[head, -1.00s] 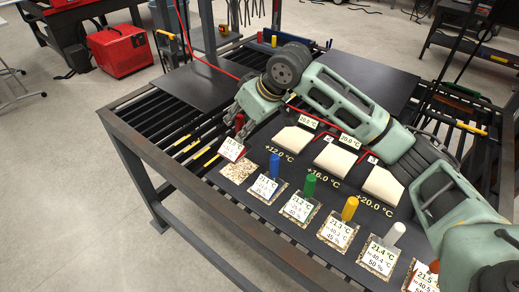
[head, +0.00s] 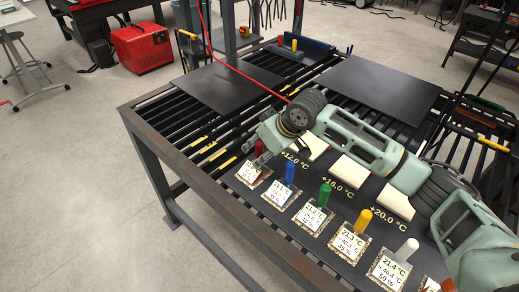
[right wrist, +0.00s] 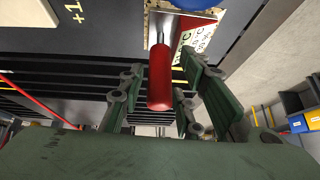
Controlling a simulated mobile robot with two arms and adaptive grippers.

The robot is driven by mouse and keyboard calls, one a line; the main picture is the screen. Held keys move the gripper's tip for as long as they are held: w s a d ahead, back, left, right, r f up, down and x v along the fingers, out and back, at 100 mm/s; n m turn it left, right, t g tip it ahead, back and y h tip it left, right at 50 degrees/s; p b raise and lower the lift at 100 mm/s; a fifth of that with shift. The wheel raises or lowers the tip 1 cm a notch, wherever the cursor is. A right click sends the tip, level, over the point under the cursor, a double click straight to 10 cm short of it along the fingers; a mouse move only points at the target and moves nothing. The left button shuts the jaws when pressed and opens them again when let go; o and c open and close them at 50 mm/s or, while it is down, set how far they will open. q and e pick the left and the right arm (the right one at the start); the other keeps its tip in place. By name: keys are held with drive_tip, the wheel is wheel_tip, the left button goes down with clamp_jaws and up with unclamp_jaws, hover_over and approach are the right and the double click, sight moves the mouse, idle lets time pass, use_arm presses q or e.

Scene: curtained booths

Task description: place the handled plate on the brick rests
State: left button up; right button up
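A red-handled metal plate shows in the right wrist view (right wrist: 160,82), its handle toward the camera. In the head view the red handle (head: 259,148) stands at the left end of a row of coloured handles. A white printed card (head: 251,173) lies beside it. My right gripper (head: 262,156) is at the red handle. In the right wrist view its fingers (right wrist: 160,98) stand on both sides of the handle, with gaps visible. Pale blocks, seemingly the brick rests, lie behind the row (head: 350,171); my right arm partly covers them. My left gripper is not in view.
Blue (head: 290,172), green (head: 325,194), yellow (head: 364,219) and white (head: 409,248) handles stand close by, each with a card. Dark flat panels (head: 378,87) lie on the slatted table behind. A red cable (head: 236,65) crosses the table.

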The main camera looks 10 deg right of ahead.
drive_tip(key=shift+o, duration=0.3)
drive_tip(key=shift+d+r, duration=0.1)
drive_tip(key=shift+r, duration=0.15)
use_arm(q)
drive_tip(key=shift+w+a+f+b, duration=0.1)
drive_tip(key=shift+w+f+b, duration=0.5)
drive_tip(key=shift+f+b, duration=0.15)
use_arm(e)
drive_tip(key=v, duration=1.1)
drive_tip(key=shift+s+r, duration=0.2)
